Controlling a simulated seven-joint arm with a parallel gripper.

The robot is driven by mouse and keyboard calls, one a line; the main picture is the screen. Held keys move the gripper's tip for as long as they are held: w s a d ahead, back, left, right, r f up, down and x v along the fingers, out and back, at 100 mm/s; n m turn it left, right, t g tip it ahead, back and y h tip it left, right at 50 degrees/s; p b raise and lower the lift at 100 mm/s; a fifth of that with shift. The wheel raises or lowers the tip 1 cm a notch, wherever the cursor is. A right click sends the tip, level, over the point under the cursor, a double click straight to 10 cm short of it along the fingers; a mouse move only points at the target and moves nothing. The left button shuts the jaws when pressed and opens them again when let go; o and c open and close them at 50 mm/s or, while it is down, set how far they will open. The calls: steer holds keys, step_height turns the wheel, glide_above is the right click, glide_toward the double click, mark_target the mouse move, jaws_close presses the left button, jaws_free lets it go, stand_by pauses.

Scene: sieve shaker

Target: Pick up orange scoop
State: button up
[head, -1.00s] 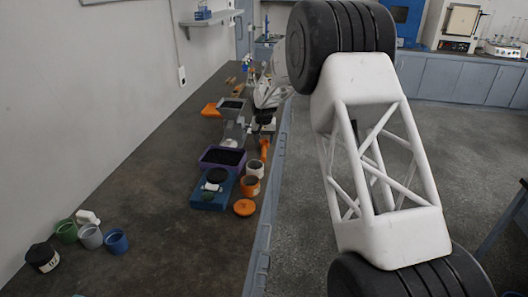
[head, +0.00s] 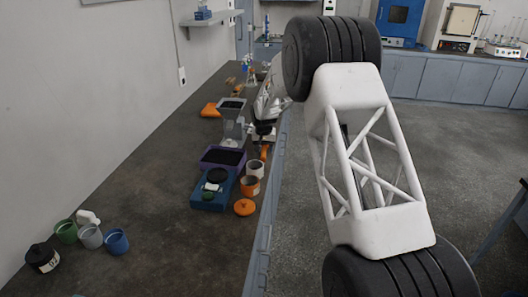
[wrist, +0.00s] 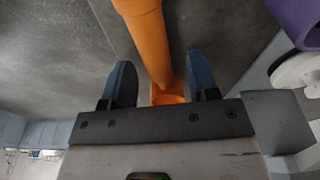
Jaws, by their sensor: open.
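The orange scoop shows in the head view (head: 264,152) at the bench's front edge, beside the purple tray, partly hidden by my arm's end. In the wrist view its long orange handle (wrist: 150,38) runs down from the top edge to a wider orange end near the gripper's base. My gripper (wrist: 160,65) is open, with one blue-grey finger on each side of the scoop. I see gaps between the fingers and the scoop; nothing is held. In the head view my gripper is small and dark, just above the scoop.
A purple tray (head: 238,166) with dark contents stands left of the scoop, behind a blue scale (head: 203,200). A white cup (head: 254,168), an orange cup (head: 250,187) and an orange disc (head: 244,207) are nearby. A grey hopper device (head: 233,125) stands farther back.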

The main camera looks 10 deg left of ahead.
mark_target(264, 148)
steer(key=shift+f, duration=0.2)
steer(key=shift+c, duration=0.4)
jaws_close()
steer(key=shift+r, duration=0.15)
step_height(264, 148, up, 10)
steer(key=shift+f, duration=0.1)
stand_by(0.7)
stand_by(0.4)
